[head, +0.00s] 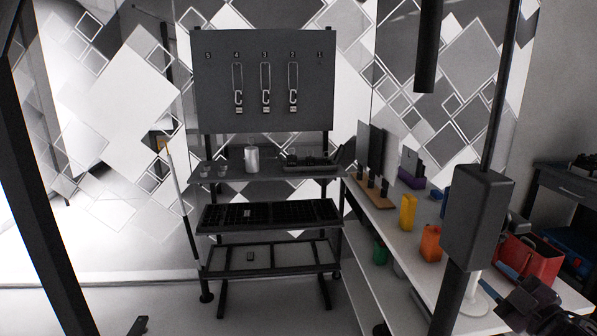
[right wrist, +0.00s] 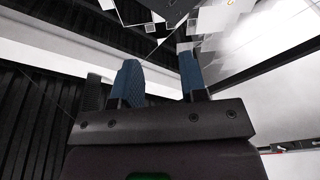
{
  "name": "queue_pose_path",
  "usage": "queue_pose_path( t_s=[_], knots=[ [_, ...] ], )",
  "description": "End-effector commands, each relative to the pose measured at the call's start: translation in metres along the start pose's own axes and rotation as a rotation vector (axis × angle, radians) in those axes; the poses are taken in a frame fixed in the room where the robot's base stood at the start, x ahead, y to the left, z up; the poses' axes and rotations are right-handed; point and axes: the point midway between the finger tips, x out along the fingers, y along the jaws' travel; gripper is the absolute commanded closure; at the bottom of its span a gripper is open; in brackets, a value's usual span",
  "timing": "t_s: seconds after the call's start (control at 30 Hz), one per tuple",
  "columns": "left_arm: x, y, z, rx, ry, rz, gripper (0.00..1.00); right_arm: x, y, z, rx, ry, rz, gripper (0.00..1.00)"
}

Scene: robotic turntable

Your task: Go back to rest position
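My right gripper (head: 528,300) shows dark at the lower right of the head view, by the near end of the white side table (head: 408,238). In the right wrist view its two blue fingers (right wrist: 160,78) stand apart with nothing between them. My left gripper cannot be made out in the head view.
A dark rack (head: 268,215) with a pegboard (head: 265,60) stands ahead. A dark post with a box (head: 476,220) stands near right.

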Motion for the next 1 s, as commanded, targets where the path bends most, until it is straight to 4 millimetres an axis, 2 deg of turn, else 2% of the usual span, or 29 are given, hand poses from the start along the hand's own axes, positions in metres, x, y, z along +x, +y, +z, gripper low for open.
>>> queue_pose_path(
  t_s=[0.03, 0.1, 0.3, 0.43, 0.6, 0.7, 0.8, 0.9, 1.0],
  knots=[
    [0.0, 0.0, 0.0, 0.0, 0.0, 0.0, 0.47, -0.011, -0.026, 0.016, 0.063, -0.072, -0.006, 0.61],
    [0.0, 0.0, 0.0, 0.0, 0.0, 0.0, 0.47, -0.026, -0.059, 0.034, 0.136, -0.166, -0.015, 0.61],
    [0.0, 0.0, -0.001, 0.0, 0.001, 0.0, 0.47, -0.076, -0.154, 0.064, 0.353, -0.399, -0.053, 0.61],
    [0.0, 0.0, -0.001, 0.001, 0.001, 0.0, 0.47, -0.111, -0.214, 0.066, 0.497, -0.514, -0.073, 0.61],
    [0.0, 0.0, -0.001, 0.001, 0.001, 0.0, 0.47, -0.151, -0.276, 0.053, 0.668, -0.608, -0.069, 0.61],
    [0.0, 0.0, -0.001, 0.0, 0.001, 0.0, 0.47, -0.171, -0.301, 0.045, 0.741, -0.653, -0.061, 0.61],
    [0.0, 0.0, -0.001, 0.001, 0.001, 0.0, 0.47, -0.187, -0.317, 0.042, 0.786, -0.691, -0.053, 0.61],
    [0.0, 0.0, -0.001, 0.001, 0.001, 0.0, 0.47, -0.198, -0.323, 0.043, 0.798, -0.714, -0.052, 0.61],
    [0.0, 0.0, -0.001, 0.001, 0.001, 0.0, 0.47, -0.201, -0.323, 0.043, 0.797, -0.718, -0.053, 0.61]
  ],
)
